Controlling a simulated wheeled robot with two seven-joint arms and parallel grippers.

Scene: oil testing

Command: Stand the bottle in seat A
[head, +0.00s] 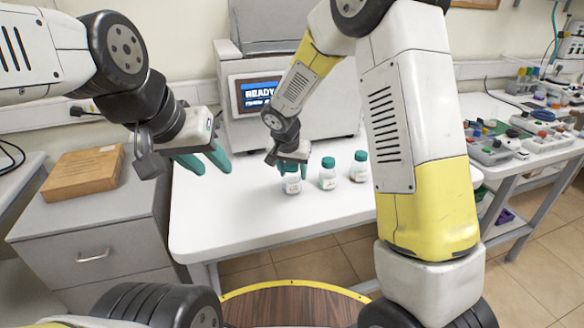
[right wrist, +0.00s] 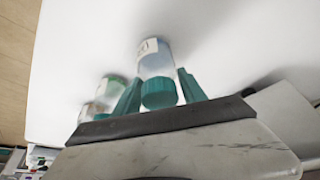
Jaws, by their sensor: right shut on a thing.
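A clear bottle (head: 292,186) with a green cap and a white label is upright at the left end of a row on the white table. My right gripper (head: 291,170) is shut on it from above, around the cap. In the right wrist view the bottle (right wrist: 156,62) lies between the two green fingers (right wrist: 158,92). I cannot tell whether its base touches the table. My left gripper (head: 204,162) is open and empty, over the table's left side. I cannot make out which place is seat A.
Two similar bottles, a middle one (head: 327,180) and a right one (head: 359,172), stand close by on the table (head: 240,220). A grey machine (head: 330,115) with a "READY" screen (head: 258,92) stands behind. A wooden box (head: 85,172) is on the left cabinet. The table's front left is clear.

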